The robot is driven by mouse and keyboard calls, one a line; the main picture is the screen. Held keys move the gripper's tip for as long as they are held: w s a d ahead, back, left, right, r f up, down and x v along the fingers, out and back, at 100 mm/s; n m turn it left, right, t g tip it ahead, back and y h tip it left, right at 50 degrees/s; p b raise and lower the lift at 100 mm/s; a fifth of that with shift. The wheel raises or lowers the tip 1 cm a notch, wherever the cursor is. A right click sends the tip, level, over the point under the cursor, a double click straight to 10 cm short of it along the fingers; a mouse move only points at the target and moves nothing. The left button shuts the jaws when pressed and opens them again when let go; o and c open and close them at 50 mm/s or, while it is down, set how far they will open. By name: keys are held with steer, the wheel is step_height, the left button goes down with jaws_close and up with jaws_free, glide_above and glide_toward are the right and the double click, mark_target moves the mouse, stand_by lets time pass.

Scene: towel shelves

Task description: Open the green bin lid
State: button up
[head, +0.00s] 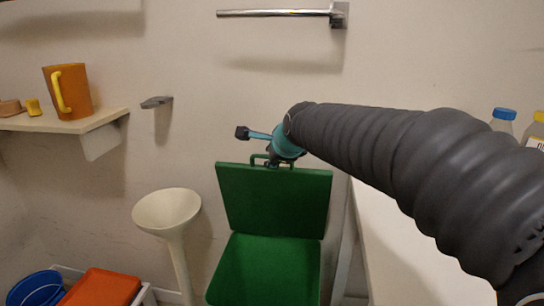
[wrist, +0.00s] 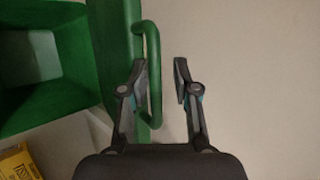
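The green bin lid (head: 275,200) stands raised, close to upright, at the back of the green bin (head: 262,270). In the wrist view the lid (wrist: 116,45) shows edge-on, and the bin (wrist: 80,60) is open to its left with a pale patch inside. The lid's green loop handle (wrist: 154,60) is on its upper edge. My gripper (wrist: 160,78) is open around the handle's bar, with the left finger inside the loop and the right finger apart from the bar. In the head view my gripper (head: 270,150) is at the handle, partly hidden by my arm.
A pale funnel-topped stand (head: 167,210) is left of the bin. A white surface (head: 405,255) is at right, with bottles (head: 503,119) behind my arm. A shelf (head: 60,122) holds an orange pitcher (head: 70,90). A metal bar (head: 275,13) is on the wall above.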

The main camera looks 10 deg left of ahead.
steer(key=shift+f, duration=0.1)
steer(key=v, duration=1.2)
